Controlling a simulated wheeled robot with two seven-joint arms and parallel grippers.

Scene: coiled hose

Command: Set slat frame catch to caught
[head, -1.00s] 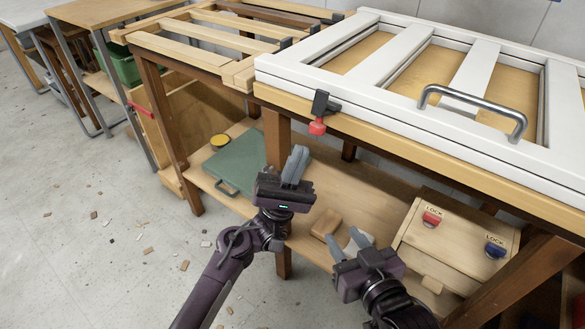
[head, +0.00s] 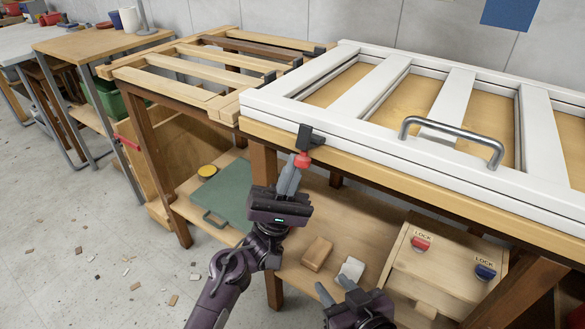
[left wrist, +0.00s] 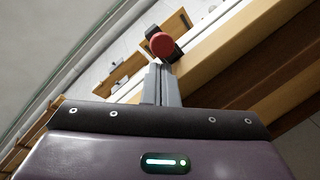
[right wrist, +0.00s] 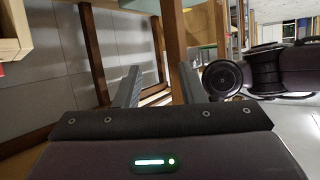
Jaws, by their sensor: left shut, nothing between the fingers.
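The white slat frame (head: 330,125) lies flat on the bench, with a metal handle (head: 450,130) on it. Its catch, a black bracket with a red knob (head: 302,160), is at the front left edge of the bench. My left gripper (head: 289,178) is shut and empty, its fingertips pointing up just under the red knob. In the left wrist view the red knob (left wrist: 161,44) is right above the shut fingertips; I cannot tell whether they touch. My right gripper (head: 332,292) is open and empty, low in front of the shelf; its spread fingers show in the right wrist view (right wrist: 158,85).
A wooden box (head: 440,262) with red and blue LOCK knobs stands on the lower shelf at the right. A green case (head: 232,200), a yellow lid and small blocks also lie on the shelf. A wooden slat frame (head: 190,90) lies on the left bench.

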